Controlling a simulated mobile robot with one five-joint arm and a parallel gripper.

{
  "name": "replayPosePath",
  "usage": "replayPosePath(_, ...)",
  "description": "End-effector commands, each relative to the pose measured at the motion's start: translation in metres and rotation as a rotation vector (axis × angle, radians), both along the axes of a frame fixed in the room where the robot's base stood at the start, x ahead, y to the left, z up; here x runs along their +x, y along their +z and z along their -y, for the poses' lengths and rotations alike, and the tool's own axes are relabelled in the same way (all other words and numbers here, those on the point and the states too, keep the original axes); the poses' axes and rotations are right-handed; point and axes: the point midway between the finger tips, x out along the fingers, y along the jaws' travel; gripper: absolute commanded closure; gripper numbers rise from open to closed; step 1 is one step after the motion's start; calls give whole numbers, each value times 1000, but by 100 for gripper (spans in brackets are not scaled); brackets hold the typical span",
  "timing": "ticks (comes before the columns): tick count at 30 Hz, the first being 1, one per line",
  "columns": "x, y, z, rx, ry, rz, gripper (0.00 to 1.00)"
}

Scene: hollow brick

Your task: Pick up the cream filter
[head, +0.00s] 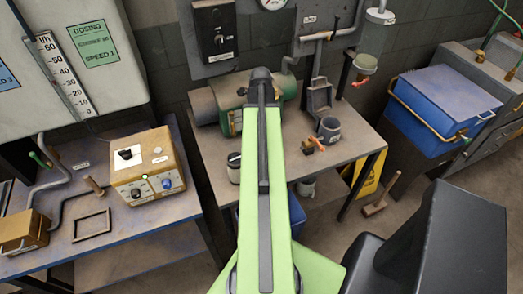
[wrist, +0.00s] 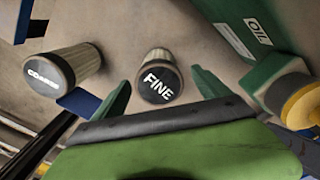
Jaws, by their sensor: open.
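In the wrist view two pleated, pale tan-cream cylindrical filters stand on the bench with dark caps towards me. The filter marked FINE (wrist: 158,78) is between and beyond my gripper's tips (wrist: 161,80), with a gap on each side. The filter marked COARSE (wrist: 68,69) is to the left, outside the fingers. Neither is clearly the only cream one. My gripper's green fingers are open, with nothing held. In the head view a cream filter with a dark top (head: 234,168) stands just left of my arm; my arm hides the fingertips and the area around them.
A green box marked OIL (wrist: 262,50) is right of the fingers in the wrist view, with a yellow-rimmed part beside it. In the head view the grey bench (head: 355,150) carries a green motor (head: 222,104) and a grey cup (head: 329,130). A blue bin (head: 440,110) is farther right.

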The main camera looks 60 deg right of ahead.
Motion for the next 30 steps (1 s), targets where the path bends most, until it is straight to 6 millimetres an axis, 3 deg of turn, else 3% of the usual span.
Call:
replayPosePath(1, 0, -12, 0, 0, 0, 0, 14)
replayPosePath(8, -1, -15, 0, 0, 0, 0, 14)
replayPosePath(17, -3, -63, 0, 0, 0, 0, 14)
replayPosePath(24, -3, -61, 0, 0, -1, 0, 14)
replayPosePath(30, -3, -60, 0, 0, -1, 0, 38)
